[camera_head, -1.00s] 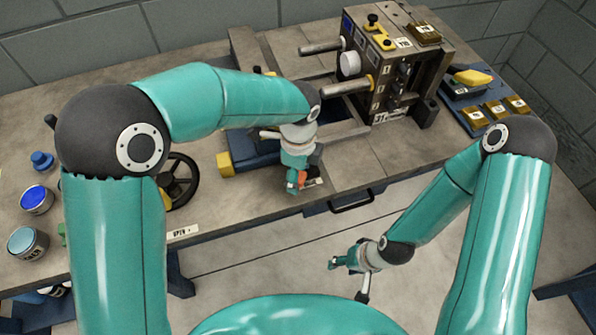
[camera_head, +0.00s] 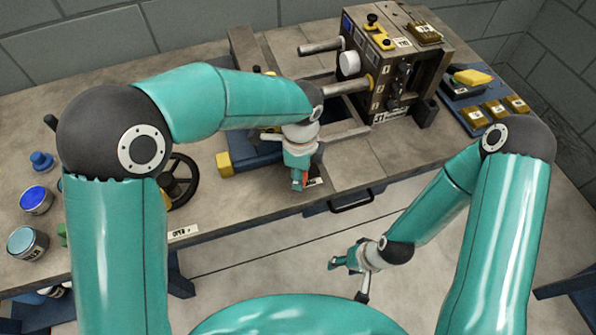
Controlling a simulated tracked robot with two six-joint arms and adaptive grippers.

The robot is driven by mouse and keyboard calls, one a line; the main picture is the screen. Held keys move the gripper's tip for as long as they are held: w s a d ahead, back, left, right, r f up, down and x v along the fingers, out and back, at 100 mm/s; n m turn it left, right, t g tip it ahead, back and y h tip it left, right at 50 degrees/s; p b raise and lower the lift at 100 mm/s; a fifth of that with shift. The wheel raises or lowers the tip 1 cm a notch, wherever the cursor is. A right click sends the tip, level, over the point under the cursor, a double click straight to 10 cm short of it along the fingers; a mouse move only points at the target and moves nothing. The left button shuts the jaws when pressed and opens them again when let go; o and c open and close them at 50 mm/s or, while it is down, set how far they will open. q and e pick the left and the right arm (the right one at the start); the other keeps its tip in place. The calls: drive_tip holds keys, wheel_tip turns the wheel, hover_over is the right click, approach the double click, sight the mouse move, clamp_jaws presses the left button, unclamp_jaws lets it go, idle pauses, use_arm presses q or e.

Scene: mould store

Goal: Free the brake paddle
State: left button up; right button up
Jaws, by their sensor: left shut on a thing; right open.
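My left gripper (camera_head: 299,183) is at the front edge of the bench, pointing down. It is shut on a small orange-red piece (camera_head: 297,177), mostly hidden between the fingers; I take this for the brake paddle, but its shape is not clear. A small label plate (camera_head: 315,182) lies right beside it on the bench edge. My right gripper (camera_head: 348,280) is open and empty, low in front of the bench and apart from everything on it.
A steel mould block (camera_head: 392,75) with protruding rods stands at the back right. A black handwheel (camera_head: 180,182) is left of my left gripper. Tins, such as a blue one (camera_head: 36,200), stand at far left. A blue tray (camera_head: 470,112) with brass blocks is at right. A drawer handle (camera_head: 351,201) is below the edge.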

use_arm(q)
drive_tip(key=n, duration=0.2)
drive_tip(key=d+n, duration=0.1)
drive_tip(key=shift+d+f+n, duration=0.1)
drive_tip(key=shift+d+n, duration=0.2)
drive_tip(key=shift+n, duration=0.1)
drive_tip(key=n, duration=0.1)
drive_tip(key=d+n, duration=0.1)
drive_tip(key=n, duration=0.1)
drive_tip(key=shift+w+d+n+b, duration=0.1)
drive_tip(key=shift+d+n+b, duration=0.15)
drive_tip(key=shift+n+b, duration=0.15)
drive_tip(key=n, duration=0.1)
drive_tip(key=d+n, duration=0.1)
drive_tip(key=n, duration=0.1)
drive_tip(key=shift+w+d+n, duration=0.1)
drive_tip(key=shift+w+n, duration=0.2)
drive_tip(key=shift+w, duration=0.1)
drive_tip(key=shift+w+d+n, duration=0.25)
drive_tip(key=shift+w+n, duration=0.05)
drive_tip(key=shift+n, duration=0.6)
drive_tip(key=shift+w+d+n, duration=0.2)
drive_tip(key=shift+w+n, duration=0.05)
drive_tip(key=shift+n, duration=0.65)
drive_tip(key=o, duration=1.2)
drive_tip(key=shift+c, duration=0.2)
drive_tip(key=shift+w, duration=0.1)
wheel_tip(320, 180, up, 12)
